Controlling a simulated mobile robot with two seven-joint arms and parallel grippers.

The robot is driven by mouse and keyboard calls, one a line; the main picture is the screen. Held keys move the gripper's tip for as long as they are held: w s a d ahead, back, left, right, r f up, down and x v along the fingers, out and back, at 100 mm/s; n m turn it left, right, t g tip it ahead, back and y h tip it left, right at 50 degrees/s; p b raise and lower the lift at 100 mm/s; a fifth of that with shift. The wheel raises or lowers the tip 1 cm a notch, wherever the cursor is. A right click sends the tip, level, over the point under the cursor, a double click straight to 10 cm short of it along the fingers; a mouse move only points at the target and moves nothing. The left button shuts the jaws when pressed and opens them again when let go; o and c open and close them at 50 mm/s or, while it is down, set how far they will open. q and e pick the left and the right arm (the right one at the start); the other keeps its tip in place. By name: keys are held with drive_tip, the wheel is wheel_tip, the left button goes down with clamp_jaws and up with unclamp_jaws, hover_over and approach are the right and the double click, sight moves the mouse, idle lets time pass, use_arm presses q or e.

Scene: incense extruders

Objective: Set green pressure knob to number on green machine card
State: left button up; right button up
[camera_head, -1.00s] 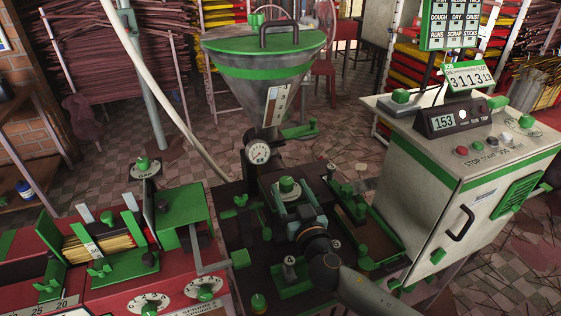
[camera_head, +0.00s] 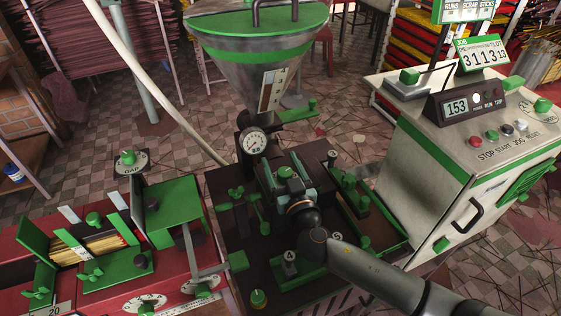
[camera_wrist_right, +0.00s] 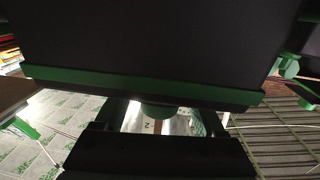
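The green knob (camera_head: 286,172) sits on top of the dark extruder in the middle of the head view. My right gripper (camera_head: 289,182) is at this knob, its arm coming in from the lower right. In the right wrist view the green knob (camera_wrist_right: 158,110) shows between the two dark fingers (camera_wrist_right: 160,118), with gaps on both sides. A pale dial with a figure 2 shows below it; the knob's setting is unreadable. My left gripper is not in view.
A steel hopper (camera_head: 255,75) and round gauge (camera_head: 254,142) stand behind the knob. The white-green control cabinet (camera_head: 437,165) with a 153 display is at right. A red machine (camera_head: 180,262) with a GAP knob stands at left. A dark block (camera_wrist_right: 160,40) fills the upper wrist view.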

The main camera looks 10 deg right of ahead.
clamp_jaws()
idle(0.3)
drive_tip(key=shift+a+n+g+y+b, duration=0.1)
drive_tip(key=shift+n+g+y+b, duration=0.2)
drive_tip(key=shift+n+y+b, duration=0.85)
drive_tip(key=n+y, duration=0.1)
drive_tip(key=y, duration=0.2)
drive_tip(key=shift+a+g+p, duration=0.2)
drive_tip(key=shift+g+p, duration=0.1)
drive_tip(key=shift+g, duration=0.1)
drive_tip(key=n+y, duration=0.1)
drive_tip(key=n+g+y+p, duration=0.1)
drive_tip(key=n+g+y, duration=0.1)
drive_tip(key=shift+s+a+r+y, duration=0.15)
drive_tip(key=shift+a+r+y, duration=0.1)
drive_tip(key=shift+a+y, duration=0.1)
drive_tip(key=shift+s+a+f+n+g+y+p, duration=0.1)
drive_tip(key=shift+n+g+y+p, duration=0.2)
drive_tip(key=shift+n+g+y, duration=0.15)
drive_tip(key=shift+s+a+n+g+y+p, duration=0.1)
drive_tip(key=shift+n+g+y+p, duration=0.2)
drive_tip(key=shift+g+y, duration=0.2)
drive_tip(key=shift+o, duration=0.3)
unclamp_jaws()
drive_tip(key=shift+f, duration=0.1)
